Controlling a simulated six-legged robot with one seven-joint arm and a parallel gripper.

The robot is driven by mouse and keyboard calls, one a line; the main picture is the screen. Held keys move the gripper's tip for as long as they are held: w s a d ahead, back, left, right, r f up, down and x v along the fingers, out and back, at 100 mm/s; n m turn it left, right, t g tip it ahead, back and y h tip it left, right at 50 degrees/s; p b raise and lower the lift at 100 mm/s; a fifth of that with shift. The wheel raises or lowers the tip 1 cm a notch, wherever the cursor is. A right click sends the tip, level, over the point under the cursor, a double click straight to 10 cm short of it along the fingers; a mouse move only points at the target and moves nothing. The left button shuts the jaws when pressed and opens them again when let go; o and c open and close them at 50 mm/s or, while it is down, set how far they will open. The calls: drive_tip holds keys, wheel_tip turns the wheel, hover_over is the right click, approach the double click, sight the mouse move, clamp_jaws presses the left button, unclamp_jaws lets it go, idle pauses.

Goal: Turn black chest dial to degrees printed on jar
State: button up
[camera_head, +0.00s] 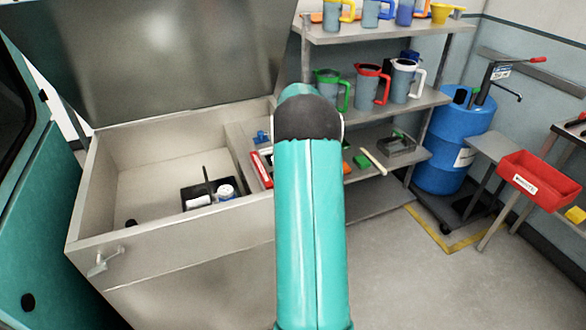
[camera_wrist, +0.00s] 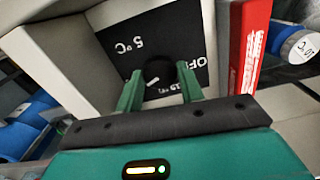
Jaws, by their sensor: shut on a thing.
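The black dial (camera_wrist: 160,72) sits on a black panel (camera_wrist: 125,28) printed with "5 °C", "OFF" and a partly covered third marking. A small white mark shows on the dial's lower left. My gripper (camera_wrist: 160,84) has its two green fingers on either side of the dial, shut on it. In the head view my arm hides the gripper and dial. A white-lidded jar (camera_wrist: 300,47) shows at the right in the wrist view; its print is turned and only partly readable. The open grey chest (camera_head: 105,205) holds a jar (camera_head: 225,191) in a black caddy (camera_head: 190,190).
A red item with white lettering (camera_wrist: 248,45) stands close right of the dial panel. The chest lid (camera_head: 170,60) is raised. Shelves (camera_head: 400,102) with pitchers, a blue drum (camera_head: 440,150) and a red bin (camera_head: 540,180) stand to the right.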

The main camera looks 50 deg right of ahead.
drive_tip(key=o, duration=1)
wheel_tip(320, 180, up, 14)
drive_tip(key=shift+f, duration=0.1)
